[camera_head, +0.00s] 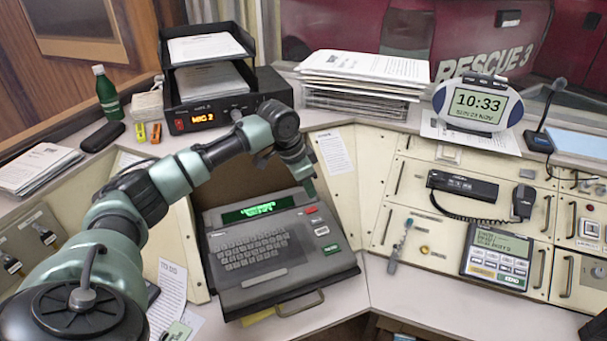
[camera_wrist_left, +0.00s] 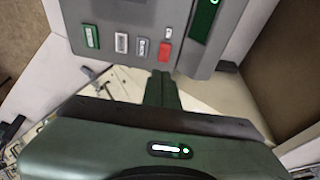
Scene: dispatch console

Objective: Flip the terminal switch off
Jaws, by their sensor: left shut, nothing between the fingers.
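The terminal (camera_head: 215,270) is a grey keyboard unit with a lit green display (camera_head: 258,209), set in the console's middle bay. A red switch (camera_head: 311,210) sits right of the display, above a white key and a green key. In the left wrist view the red switch (camera_wrist_left: 165,52) is just beyond my fingertips, in a row with pale keys and a green key (camera_wrist_left: 91,36). My left gripper (camera_head: 309,188) is shut and empty, pointing down close to the red switch. Its closed fingers also show in the wrist view (camera_wrist_left: 161,88). I cannot tell whether they touch the switch.
A black radio unit (camera_head: 207,117) under paper trays stands behind my left arm. A paper stack (camera_head: 365,68) and a clock (camera_head: 478,105) stand along the back ledge. A handset (camera_head: 463,188) and a keypad unit (camera_head: 497,258) are at right. A key (camera_head: 399,247) hangs from the right panel.

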